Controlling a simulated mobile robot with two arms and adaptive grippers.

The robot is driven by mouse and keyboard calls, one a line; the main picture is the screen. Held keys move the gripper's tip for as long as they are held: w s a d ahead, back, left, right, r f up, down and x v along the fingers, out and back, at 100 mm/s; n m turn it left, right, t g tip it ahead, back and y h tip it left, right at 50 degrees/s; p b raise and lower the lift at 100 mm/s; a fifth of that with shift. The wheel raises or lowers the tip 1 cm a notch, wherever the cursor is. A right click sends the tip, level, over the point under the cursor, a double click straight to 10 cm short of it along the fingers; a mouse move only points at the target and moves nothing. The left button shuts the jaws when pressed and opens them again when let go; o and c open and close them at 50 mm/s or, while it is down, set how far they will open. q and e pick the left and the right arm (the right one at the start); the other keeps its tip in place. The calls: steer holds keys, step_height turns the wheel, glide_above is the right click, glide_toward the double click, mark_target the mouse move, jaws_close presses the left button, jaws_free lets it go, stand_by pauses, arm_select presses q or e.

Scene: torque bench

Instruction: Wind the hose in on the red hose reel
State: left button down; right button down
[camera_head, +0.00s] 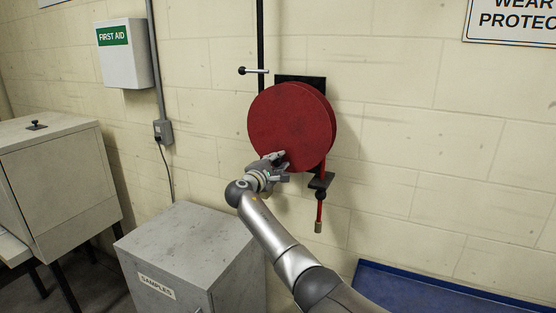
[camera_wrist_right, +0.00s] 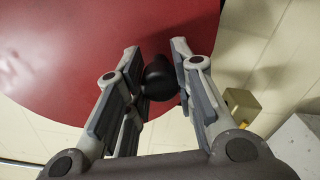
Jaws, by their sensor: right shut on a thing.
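The red hose reel (camera_head: 285,120) is mounted on the block wall and also fills the upper left of the right wrist view (camera_wrist_right: 60,60). A short length of red hose (camera_head: 320,207) hangs below it through a black guide (camera_head: 321,181), with a pale nozzle (camera_head: 318,227) at its end. My right gripper (camera_head: 279,158) is at the lower face of the reel. In the wrist view its fingers (camera_wrist_right: 155,50) are shut on a round black knob (camera_wrist_right: 160,80) standing off the reel face. My left gripper is not in view.
A grey samples cabinet (camera_head: 190,245) stands below my right forearm. A lever with a black knob (camera_head: 253,71) is on a dark pipe above the reel. A blue surface (camera_head: 440,292) is at lower right. A first aid box (camera_head: 124,54) hangs at left.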

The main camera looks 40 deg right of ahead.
steer(key=shift+s+d, duration=0.15)
steer(key=shift+s, duration=0.1)
steer(key=shift+f, duration=0.1)
steer(key=c, duration=1.2)
jaws_free()
steer(key=shift+o, duration=0.2)
